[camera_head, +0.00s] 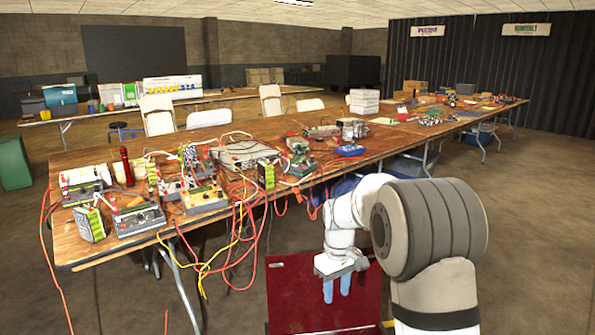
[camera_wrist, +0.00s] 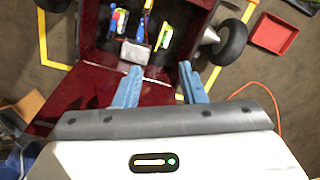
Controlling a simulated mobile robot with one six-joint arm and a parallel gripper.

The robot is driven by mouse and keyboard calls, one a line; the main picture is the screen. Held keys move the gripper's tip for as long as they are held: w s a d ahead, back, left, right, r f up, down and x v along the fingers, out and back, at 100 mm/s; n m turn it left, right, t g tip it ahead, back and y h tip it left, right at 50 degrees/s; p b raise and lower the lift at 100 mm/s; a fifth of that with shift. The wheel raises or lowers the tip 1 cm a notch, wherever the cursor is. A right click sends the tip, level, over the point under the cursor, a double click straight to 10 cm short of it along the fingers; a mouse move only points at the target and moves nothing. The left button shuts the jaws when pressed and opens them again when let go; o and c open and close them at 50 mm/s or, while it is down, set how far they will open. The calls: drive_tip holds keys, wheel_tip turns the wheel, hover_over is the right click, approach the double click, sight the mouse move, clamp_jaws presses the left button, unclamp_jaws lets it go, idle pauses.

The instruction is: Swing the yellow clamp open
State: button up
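My gripper (camera_head: 337,287) hangs in front of a dark red panel in the head view, its two blue fingers apart. In the wrist view my gripper (camera_wrist: 160,80) is open, with nothing between its fingers. Beyond the fingertips is a red open-topped box (camera_wrist: 92,40) with wheels. Inside it are a battery with blue, green and white colours (camera_wrist: 119,21), a narrow yellow part (camera_wrist: 164,38) and a grey-white block (camera_wrist: 135,51). I cannot tell for certain which yellow part is the clamp. The fingers touch none of these parts visibly.
A long wooden table (camera_head: 375,150) with chargers, batteries and loose cables stands behind my arm. Red and yellow cables (camera_head: 240,235) hang off its front edge. A black wheel (camera_wrist: 231,41) and a red tray (camera_wrist: 274,33) lie right of the box. Yellow tape marks the floor.

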drive_tip(key=s+d+r+m+t+p, duration=0.1)
drive_tip(key=s+d+r+m+p, duration=0.2)
drive_tip(key=s+r+p, duration=0.75)
drive_tip(key=s+d+r+m+t+p, duration=0.2)
drive_tip(key=s+r+m+p, duration=0.1)
drive_tip(key=s+r, duration=1)
drive_tip(key=s+p, duration=0.1)
drive_tip(key=s, duration=0.3)
drive_tip(key=shift+s+r, duration=0.25)
drive_tip(key=shift+r, duration=0.15)
